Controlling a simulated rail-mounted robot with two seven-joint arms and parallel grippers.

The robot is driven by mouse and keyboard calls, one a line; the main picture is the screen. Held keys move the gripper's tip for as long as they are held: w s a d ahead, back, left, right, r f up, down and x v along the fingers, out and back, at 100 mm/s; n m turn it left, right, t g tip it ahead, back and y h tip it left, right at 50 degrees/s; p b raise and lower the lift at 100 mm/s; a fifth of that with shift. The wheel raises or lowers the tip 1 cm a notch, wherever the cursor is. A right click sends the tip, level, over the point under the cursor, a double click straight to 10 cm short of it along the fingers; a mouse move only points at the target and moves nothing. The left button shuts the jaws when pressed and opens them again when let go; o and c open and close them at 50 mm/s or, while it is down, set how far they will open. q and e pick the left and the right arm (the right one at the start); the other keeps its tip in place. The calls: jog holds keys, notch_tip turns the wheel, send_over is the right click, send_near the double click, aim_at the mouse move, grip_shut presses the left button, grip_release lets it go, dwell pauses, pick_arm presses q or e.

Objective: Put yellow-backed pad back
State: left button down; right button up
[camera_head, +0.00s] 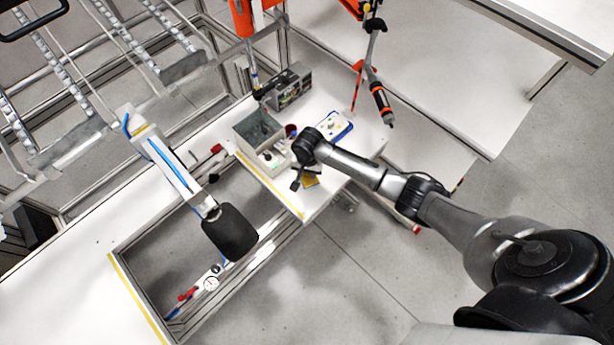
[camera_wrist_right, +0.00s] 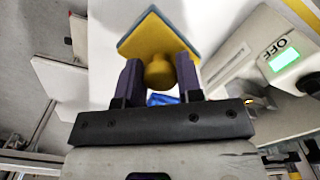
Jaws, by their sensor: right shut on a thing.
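The yellow-backed pad (camera_wrist_right: 160,38) is in the right wrist view, a square plate with a yellow back, a blue-grey edge and a round yellow knob. My right gripper (camera_wrist_right: 158,76) is shut on the knob, with one dark finger on each side. In the head view the pad (camera_head: 311,181) shows as a small yellow patch beside my right gripper (camera_head: 301,178), over the front part of the white table. The pad's face is hidden, and I cannot tell its height above the table. My left gripper is not in view.
A grey open bin (camera_head: 243,131) stands left of my right wrist, with a red cup (camera_head: 291,130) beside it. A blue-rimmed white tray (camera_head: 347,122) lies behind the wrist. A device with a green "OFF" display (camera_wrist_right: 284,58) is close at right in the wrist view.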

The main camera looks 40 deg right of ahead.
aim_at(307, 177)
jog(key=shift+w+f, duration=0.15)
jog(key=shift+f, duration=2)
jog(key=shift+f+b, duration=0.1)
jog(key=shift+b, duration=0.2)
jog(key=o, duration=0.8)
jog(key=shift+o, duration=0.2)
notch_tip(307, 177, up, 11)
jog(key=shift+f+p, duration=0.1)
jog(key=shift+p, duration=0.7)
jog(key=shift+r, duration=0.75)
